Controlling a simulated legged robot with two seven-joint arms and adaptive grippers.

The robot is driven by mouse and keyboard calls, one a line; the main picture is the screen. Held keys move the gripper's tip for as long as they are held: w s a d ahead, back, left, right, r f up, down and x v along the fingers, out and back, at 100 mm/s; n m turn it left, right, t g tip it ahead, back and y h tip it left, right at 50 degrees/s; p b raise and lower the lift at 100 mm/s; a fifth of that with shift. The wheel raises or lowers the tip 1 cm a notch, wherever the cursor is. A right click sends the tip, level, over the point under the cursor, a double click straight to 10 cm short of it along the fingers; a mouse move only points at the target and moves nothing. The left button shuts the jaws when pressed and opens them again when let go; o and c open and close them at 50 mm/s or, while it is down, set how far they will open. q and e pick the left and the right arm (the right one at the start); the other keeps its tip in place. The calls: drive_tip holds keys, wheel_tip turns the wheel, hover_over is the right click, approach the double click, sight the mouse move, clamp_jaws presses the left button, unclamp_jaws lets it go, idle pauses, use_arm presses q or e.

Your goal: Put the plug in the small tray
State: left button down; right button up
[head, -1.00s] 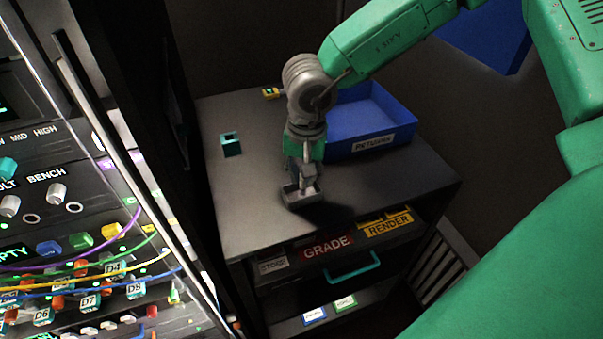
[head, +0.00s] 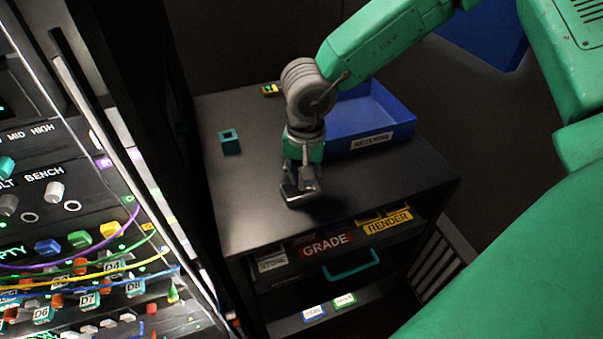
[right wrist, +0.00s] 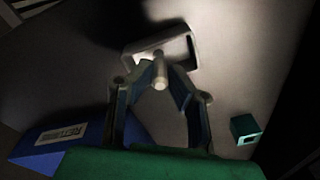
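The small grey tray (head: 291,199) sits on the dark cabinet top, below my right gripper (head: 301,182). In the right wrist view its pale rim (right wrist: 188,50) shows just beyond the fingertips. My right gripper (right wrist: 161,70) points down, with its fingertips close in on both sides of a pale, round-ended plug (right wrist: 160,82). The plug is over or in the tray; whether it touches the tray floor I cannot tell. In the head view the gripper hides part of the tray. My left gripper is not in view.
A blue bin (head: 398,131) labelled RETURNS stands behind the gripper on the cabinet top (head: 250,200). A teal hollow block (head: 229,143) stands to the left, and a small yellow item (head: 269,90) lies at the back. A cabled panel (head: 80,230) rises at the left.

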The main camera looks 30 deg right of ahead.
drive_tip(key=o, duration=0.4)
drive_tip(key=shift+r, duration=0.15)
drive_tip(key=shift+s+r, duration=0.2)
drive_tip(key=shift+r, duration=2.7)
drive_tip(key=shift+s+r, duration=0.15)
drive_tip(key=shift+r, duration=2.75)
